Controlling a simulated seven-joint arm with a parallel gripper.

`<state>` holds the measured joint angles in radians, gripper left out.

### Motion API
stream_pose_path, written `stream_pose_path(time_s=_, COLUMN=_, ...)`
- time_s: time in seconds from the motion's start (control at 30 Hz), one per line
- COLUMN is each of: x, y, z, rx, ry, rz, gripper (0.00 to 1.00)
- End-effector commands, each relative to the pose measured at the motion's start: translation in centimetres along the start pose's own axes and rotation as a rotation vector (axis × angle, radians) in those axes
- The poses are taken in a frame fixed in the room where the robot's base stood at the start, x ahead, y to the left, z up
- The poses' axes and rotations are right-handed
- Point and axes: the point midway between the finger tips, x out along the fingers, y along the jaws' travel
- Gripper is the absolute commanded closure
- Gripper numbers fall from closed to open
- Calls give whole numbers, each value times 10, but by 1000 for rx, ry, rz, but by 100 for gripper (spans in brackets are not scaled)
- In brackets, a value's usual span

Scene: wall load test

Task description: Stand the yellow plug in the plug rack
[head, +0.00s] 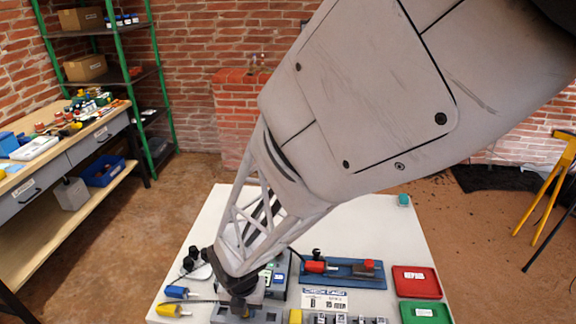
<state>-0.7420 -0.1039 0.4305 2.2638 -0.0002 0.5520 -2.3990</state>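My gripper (240,303) is low over the near edge of the table, to the right of both plugs. It is small and dark here, and its fingers cannot be made out. A grey block (268,315) with dark openings, perhaps the plug rack, lies under and beside the gripper, partly hidden and cut by the frame edge.
A grey tester (281,276) and a blue fixture (342,273) with a red handle stand behind the gripper. A printed card (325,300) lies in front of the fixture. Red (415,276) and green (424,314) trays are at right. The table's far right is mostly clear.

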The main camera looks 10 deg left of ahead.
Motion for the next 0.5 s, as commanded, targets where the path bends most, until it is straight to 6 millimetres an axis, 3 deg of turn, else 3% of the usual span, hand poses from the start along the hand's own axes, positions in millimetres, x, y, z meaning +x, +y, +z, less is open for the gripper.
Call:
stream_pose_path(time_s=0.4, x=1, y=0, z=0, rx=0, ry=0, rz=0, gripper=96)
stream_pose_path(time_s=0.43, x=1, y=0, z=0, rx=0, ry=0, rz=0, gripper=70)
stream_pose_path(time_s=0.5, x=1, y=0, z=0, rx=0, ry=-1, rz=0, gripper=60)
